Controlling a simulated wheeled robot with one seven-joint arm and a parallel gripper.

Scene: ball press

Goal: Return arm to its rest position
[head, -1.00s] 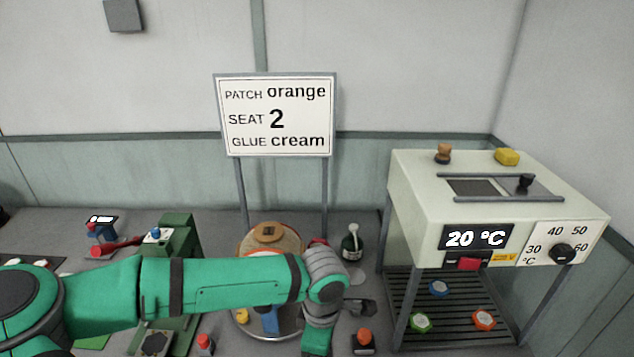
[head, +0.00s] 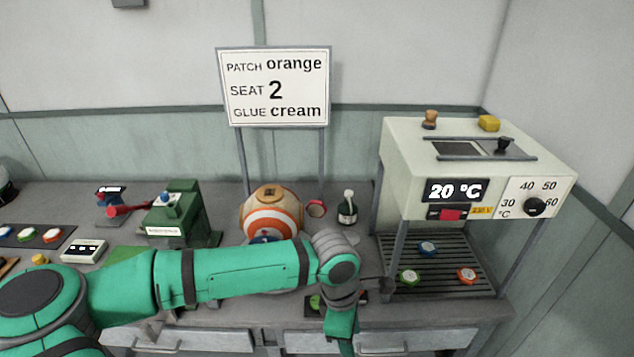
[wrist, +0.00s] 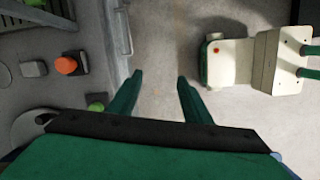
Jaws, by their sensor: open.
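My green arm stretches from the left across the front of the bench in the head view, with its wrist bent down. My gripper (wrist: 160,76) is open in the wrist view, its two green fingers apart with nothing between them. It hangs above grey floor, just off the bench's front edge. In the head view the fingers are cut off or hidden at the bottom. The arm hides part of the bench front. The orange and white striped ball (head: 271,214) sits on the bench behind the arm, its lower part hidden.
A pale heater box (head: 410,185) reading 20 °C stands at right, several coloured discs on its rack. A sign (head: 275,88) stands behind the ball. A green press (head: 178,212) is left of it. In the wrist view an orange-topped knob (wrist: 66,65) is near the bench edge.

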